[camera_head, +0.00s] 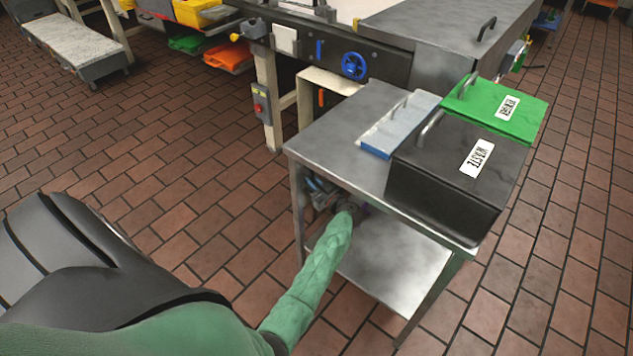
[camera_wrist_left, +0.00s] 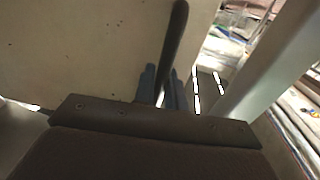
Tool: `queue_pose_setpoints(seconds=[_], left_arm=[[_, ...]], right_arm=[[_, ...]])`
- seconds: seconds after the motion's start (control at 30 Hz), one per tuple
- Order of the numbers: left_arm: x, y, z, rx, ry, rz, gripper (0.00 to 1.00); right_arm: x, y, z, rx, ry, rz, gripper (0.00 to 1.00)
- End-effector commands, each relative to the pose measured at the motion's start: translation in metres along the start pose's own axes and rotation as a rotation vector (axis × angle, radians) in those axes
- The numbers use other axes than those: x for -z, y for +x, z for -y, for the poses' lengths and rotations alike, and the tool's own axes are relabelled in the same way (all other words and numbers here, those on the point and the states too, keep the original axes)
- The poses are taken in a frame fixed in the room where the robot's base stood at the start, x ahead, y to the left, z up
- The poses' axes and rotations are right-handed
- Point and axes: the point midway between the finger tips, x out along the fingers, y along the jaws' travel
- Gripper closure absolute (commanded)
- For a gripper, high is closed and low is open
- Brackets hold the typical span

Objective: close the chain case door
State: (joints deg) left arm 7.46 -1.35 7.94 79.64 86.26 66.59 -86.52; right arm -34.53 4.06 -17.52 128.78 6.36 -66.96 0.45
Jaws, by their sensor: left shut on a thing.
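In the left wrist view a cream panel (camera_wrist_left: 80,50), which looks like the chain case door, fills the upper left. A dark bar-like handle (camera_wrist_left: 176,40) stands out against its right edge. The blue-grey fingers of my left gripper (camera_wrist_left: 162,88) are closed around the lower end of this handle. In the head view my green-sleeved left arm reaches down beside the steel table, with the left gripper (camera_head: 347,207) low under the tabletop edge. What it holds is hidden there. A cream casing (camera_head: 335,80) shows behind the table. My right gripper is not in view.
A machine with a blue handwheel (camera_head: 354,66) stands behind.

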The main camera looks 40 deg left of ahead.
Motion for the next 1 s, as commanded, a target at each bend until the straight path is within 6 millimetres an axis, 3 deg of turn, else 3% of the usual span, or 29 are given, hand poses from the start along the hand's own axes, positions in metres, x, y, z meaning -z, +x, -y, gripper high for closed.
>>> queue_pose_setpoints(seconds=[0.37, 0.4, 0.47, 0.5, 0.8, 1.0], left_arm=[[0.001, 0.002, 0.0, -0.001, -0.003, 0.0, 1.0], [0.001, 0.002, 0.0, -0.001, -0.002, 0.0, 0.84], [0.001, 0.002, 0.0, -0.001, -0.002, 0.0, 0.72], [0.001, 0.002, 0.0, -0.001, -0.002, 0.0, 0.71], [-0.001, -0.001, 0.0, 0.0, -0.001, 0.002, 0.71], [-0.002, -0.025, 0.001, -0.001, -0.002, 0.003, 0.71]], right_arm=[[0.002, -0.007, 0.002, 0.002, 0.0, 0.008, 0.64], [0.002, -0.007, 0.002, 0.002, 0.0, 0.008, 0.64], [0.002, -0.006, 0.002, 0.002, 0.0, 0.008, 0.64], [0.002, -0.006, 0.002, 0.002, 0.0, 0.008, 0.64], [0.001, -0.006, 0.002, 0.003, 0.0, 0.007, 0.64], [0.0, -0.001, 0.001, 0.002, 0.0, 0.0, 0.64]])
